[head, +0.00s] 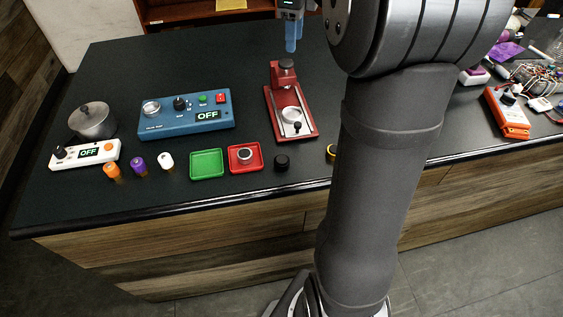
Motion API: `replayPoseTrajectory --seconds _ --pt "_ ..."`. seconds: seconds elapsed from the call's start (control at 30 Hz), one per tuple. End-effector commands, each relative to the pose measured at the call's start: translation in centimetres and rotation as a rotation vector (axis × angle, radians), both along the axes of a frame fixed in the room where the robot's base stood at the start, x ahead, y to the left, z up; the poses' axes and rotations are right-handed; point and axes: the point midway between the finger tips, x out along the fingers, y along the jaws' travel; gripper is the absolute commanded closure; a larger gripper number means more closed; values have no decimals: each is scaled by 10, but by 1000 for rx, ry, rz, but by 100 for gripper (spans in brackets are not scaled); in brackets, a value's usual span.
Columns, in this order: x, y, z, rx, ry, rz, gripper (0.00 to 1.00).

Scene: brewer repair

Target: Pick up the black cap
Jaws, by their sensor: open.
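A small round black cap (282,162) stands on the dark counter near its front edge, just right of the red tray. My gripper (292,48) shows at the top of the head view, its blue fingers pointing down. It is open, with nothing seen between the fingers. It is well behind the cap, above and beyond the red press-like device (290,108). The cap is fully visible, and nothing touches it.
A green tray (207,163) and a red tray (233,166) holding a round metal part lie left of the cap. A blue control box (185,124), a pot (93,121) and small coloured jars stand further left. My arm hides the counter to the right.

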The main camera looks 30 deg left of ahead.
Motion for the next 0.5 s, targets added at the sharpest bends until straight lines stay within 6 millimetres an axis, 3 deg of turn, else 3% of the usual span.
replayPoseTrajectory --seconds 0.1,0.37,0.5 --pt "0 0 0 0 0 0 39" --pt "-3 -1 -1 0 0 1 39" --pt "-28 -8 -7 0 0 12 39"
